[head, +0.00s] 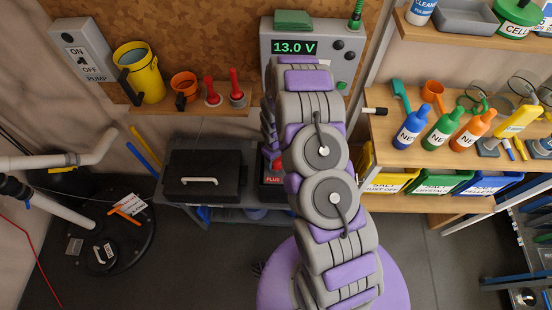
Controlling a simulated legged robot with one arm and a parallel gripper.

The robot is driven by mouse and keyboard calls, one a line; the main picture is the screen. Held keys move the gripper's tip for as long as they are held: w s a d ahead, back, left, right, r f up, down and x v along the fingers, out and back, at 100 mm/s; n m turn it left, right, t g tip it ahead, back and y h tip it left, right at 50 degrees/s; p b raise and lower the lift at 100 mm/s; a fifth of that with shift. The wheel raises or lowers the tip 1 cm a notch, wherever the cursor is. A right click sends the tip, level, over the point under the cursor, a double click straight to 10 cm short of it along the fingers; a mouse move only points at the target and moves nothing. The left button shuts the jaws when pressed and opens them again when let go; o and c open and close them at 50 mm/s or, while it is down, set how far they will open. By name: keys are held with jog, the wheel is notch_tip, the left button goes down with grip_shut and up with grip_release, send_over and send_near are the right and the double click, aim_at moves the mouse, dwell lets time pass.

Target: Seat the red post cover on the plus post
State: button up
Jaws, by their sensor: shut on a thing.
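My gripper (269,146) points down behind my own arm, so only a sliver of it shows on the left side of the arm. It is shut on a small red thing, which looks like the red post cover (275,164). The cover is low over or at a dark unit with a red "PLUS" label (273,180). The plus post itself is hidden by my arm and the cover. I cannot tell whether the cover touches the post.
A black case (205,168) stands just left of the labelled unit. A shelf above holds a yellow jug (139,72), an orange cup (184,86) and two red-handled tools (212,92). A meter (295,47) reads 13.0 V. Bottles (411,125) and bins stand right.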

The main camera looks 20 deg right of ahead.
jog(key=shift+a, duration=0.4)
jog(key=shift+a, duration=0.3)
dwell(0.3)
jog(key=shift+d, duration=0.2)
dwell(0.3)
jog(key=shift+f+b, duration=0.4)
jog(key=shift+f, duration=1.5)
dwell(0.4)
dwell(0.8)
jog(key=o, duration=1.1)
notch_tip(320, 180, up, 17)
jog(key=p, duration=0.2)
jog(key=shift+r, duration=0.15)
jog(key=shift+a, duration=0.1)
jog(key=shift+c, duration=0.4)
dwell(0.6)
